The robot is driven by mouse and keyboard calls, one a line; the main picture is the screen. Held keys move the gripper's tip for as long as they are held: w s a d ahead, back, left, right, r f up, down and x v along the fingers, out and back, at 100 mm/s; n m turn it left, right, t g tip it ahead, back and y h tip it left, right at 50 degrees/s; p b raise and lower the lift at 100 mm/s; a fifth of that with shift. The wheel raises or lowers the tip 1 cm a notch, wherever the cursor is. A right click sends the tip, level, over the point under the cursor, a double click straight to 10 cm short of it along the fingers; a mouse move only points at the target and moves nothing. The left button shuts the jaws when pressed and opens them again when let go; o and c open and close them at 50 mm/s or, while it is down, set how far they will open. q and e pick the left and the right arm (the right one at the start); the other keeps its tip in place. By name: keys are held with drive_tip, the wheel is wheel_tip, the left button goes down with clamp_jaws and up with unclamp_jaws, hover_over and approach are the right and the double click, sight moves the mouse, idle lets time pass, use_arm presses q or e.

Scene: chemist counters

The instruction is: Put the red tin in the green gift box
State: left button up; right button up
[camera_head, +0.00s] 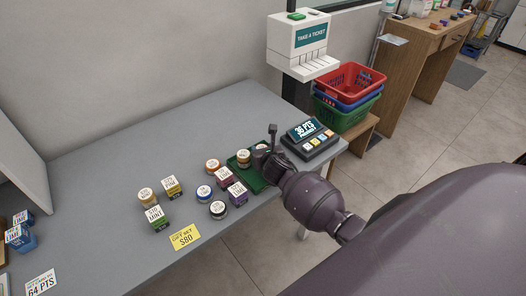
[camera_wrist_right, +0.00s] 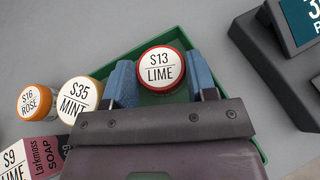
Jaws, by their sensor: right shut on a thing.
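The red tin (camera_wrist_right: 163,69) has a white lid marked S13 LIME and is gripped between the blue finger pads of my right gripper (camera_wrist_right: 160,84) in the right wrist view. The green gift box (camera_wrist_right: 160,38) is an open tray below it. In the head view my right gripper (camera_head: 261,149) is over the far right part of the green box (camera_head: 254,184) and mostly hides the tin. I cannot tell whether the tin touches the box floor. My left gripper is not in view.
A tin marked MINT (camera_wrist_right: 80,98) stands at the box's left part. A ROSE tin (camera_wrist_right: 35,100) and a pink soap box (camera_wrist_right: 38,157) are to its left. A points terminal (camera_head: 311,139) stands close right of the box. The counter behind is clear.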

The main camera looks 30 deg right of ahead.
drive_tip(key=shift+f, duration=0.1)
drive_tip(key=o, duration=0.7)
drive_tip(key=shift+c, duration=0.2)
